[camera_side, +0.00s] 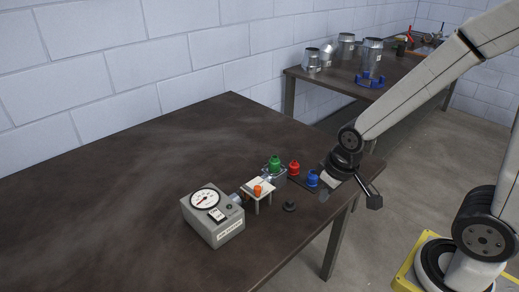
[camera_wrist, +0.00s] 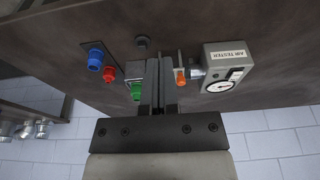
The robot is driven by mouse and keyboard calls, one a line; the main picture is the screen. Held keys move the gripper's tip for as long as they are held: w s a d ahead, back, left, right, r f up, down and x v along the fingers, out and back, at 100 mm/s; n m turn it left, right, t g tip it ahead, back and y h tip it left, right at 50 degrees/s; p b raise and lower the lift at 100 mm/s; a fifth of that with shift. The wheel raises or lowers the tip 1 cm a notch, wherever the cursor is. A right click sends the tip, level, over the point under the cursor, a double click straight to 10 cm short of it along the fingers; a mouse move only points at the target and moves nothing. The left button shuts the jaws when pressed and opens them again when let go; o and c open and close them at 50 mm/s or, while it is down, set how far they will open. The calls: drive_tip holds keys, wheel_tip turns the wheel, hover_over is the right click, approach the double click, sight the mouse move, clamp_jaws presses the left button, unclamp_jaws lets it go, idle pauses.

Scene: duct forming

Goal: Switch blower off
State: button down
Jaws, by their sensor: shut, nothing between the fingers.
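The grey tester box (camera_side: 230,230) sits on the dark table, with a round white gauge (camera_side: 204,200) and a small white plate with a dark switch (camera_side: 217,214) on its top. The lever's position is too small to read. In the wrist view the box (camera_wrist: 213,58) is right of the fingers, its label reading "AIR TESTER". My gripper (camera_wrist: 160,63) is shut and empty, pointing over the table with its fingers between the green fitting and the orange knob.
An orange knob (camera_side: 258,190) on a small white stand is beside the box. Green (camera_side: 274,163), red (camera_side: 294,168) and blue (camera_side: 312,178) fittings and a black knob (camera_side: 290,206) stand nearby. The table's left is clear. A back table (camera_side: 330,82) holds metal duct pieces.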

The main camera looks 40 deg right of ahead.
drive_tip(key=w+a+r+g, duration=0.1)
drive_tip(key=w+a+r, duration=0.15)
drive_tip(key=w, duration=0.45)
drive_tip(key=w+a+r, duration=0.1)
drive_tip(key=w+a, duration=0.3)
drive_tip(key=w, duration=0.2)
wheel_tip(320, 180, up, 3)
drive_tip(key=g, duration=0.2)
hover_over(214, 210)
drive_tip(key=shift+a, duration=0.1)
drive_tip(key=shift+f, duration=0.15)
wheel_tip(214, 210, down, 14)
drive_tip(key=shift+r, duration=0.1)
idle(0.5)
